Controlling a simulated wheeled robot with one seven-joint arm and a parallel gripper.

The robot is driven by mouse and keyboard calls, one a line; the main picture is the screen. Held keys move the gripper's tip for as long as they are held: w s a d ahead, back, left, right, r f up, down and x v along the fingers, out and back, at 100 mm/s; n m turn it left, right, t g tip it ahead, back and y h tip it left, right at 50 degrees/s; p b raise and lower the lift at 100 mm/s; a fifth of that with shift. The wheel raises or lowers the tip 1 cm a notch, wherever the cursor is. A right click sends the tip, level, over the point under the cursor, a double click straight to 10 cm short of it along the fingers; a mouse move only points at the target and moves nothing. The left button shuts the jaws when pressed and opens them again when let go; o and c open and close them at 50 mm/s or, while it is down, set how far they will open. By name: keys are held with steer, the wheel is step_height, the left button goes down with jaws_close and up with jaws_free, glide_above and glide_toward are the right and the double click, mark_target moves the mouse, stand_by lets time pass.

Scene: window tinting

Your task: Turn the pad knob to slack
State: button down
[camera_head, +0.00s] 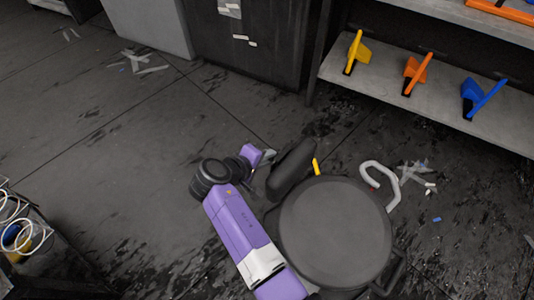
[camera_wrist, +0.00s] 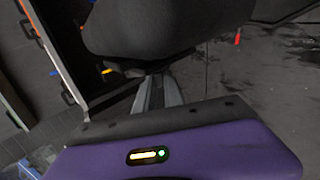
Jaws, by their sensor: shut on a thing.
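The dark rounded pad (camera_head: 292,168) stands tilted at the upper left edge of a round grey seat (camera_head: 335,232). In the wrist view the pad (camera_wrist: 150,25) fills the top middle, just beyond my fingers. My gripper (camera_head: 268,154) reaches to the left side of the pad. In the wrist view my gripper (camera_wrist: 157,78) has its fingers close together under the pad's lower edge, shut on the pad knob. The knob itself is mostly hidden by the fingers and the pad's shadow, so its turn angle cannot be read.
A yellow piece (camera_head: 316,167) sticks up beside the pad. A pale curved handle (camera_head: 383,182) stands right of the seat. A grey shelf (camera_head: 400,85) at the upper right holds yellow, orange and blue tools. A cart with coils (camera_head: 22,235) is at left. Floor at left is mostly open.

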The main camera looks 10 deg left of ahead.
steer(key=shift+g, duration=0.3)
steer(key=c, duration=1.4)
jaws_free()
steer(key=shift+c, duration=0.2)
steer(key=shift+r, duration=0.15)
steer(key=p+v, duration=0.1)
steer(key=v, duration=0.6)
steer(key=shift+s+r+p, duration=0.2)
steer(key=shift+s+p, duration=0.1)
steer(key=shift+p, duration=0.05)
